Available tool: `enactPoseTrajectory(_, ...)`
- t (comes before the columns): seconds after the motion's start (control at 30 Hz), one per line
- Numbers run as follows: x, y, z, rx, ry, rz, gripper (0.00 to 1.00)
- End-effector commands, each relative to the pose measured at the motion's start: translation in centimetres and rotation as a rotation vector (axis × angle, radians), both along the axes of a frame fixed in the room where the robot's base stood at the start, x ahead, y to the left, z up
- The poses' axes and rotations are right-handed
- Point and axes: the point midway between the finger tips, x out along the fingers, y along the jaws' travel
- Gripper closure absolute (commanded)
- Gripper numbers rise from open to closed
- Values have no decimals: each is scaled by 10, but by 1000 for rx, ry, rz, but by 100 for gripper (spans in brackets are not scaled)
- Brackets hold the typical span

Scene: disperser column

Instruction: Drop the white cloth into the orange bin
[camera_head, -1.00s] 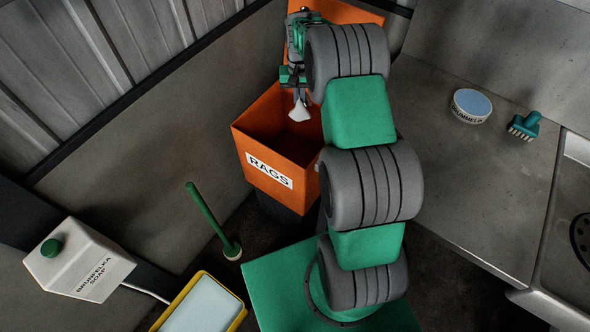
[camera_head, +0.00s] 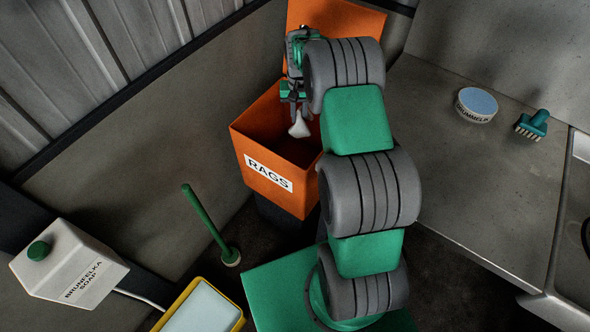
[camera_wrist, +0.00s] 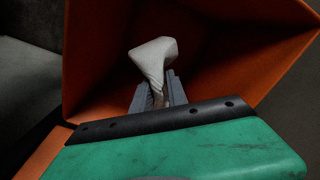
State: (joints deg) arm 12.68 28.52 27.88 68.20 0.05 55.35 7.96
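The white cloth (camera_head: 299,126) hangs from the fingertips of my gripper (camera_head: 297,108) in the head view. In the wrist view the bunched cloth (camera_wrist: 154,60) sticks out past the grey fingers of my gripper (camera_wrist: 158,92), which are shut on it. The orange bin (camera_head: 268,172), labelled RAGS, stands with its lid (camera_head: 335,22) raised. The cloth is over the bin's opening, and orange walls surround it in the wrist view (camera_wrist: 95,55). I cannot tell exactly how deep the cloth is. My arm hides the bin's right side.
A grey counter (camera_head: 440,135) on the right holds a round tin (camera_head: 477,105) and a teal brush (camera_head: 532,124). On the left are a soap dispenser (camera_head: 68,264), a green-handled brush (camera_head: 208,222) and a yellow-rimmed tray (camera_head: 202,310). A wall stands left of the bin.

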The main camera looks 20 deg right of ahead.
Motion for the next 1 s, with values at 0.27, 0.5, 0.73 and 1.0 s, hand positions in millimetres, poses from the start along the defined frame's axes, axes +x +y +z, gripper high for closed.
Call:
enactPoseTrajectory(0.27, 0, 0, 0, 0, 0, 0, 71)
enactPoseTrajectory(0.5, 0, 0, 0, 0, 0, 0, 52)
enactPoseTrajectory(0.73, 0, 0, 0, 0, 0, 0, 44)
enactPoseTrajectory(1.0, 0, 0, 0, 0, 0, 0, 26)
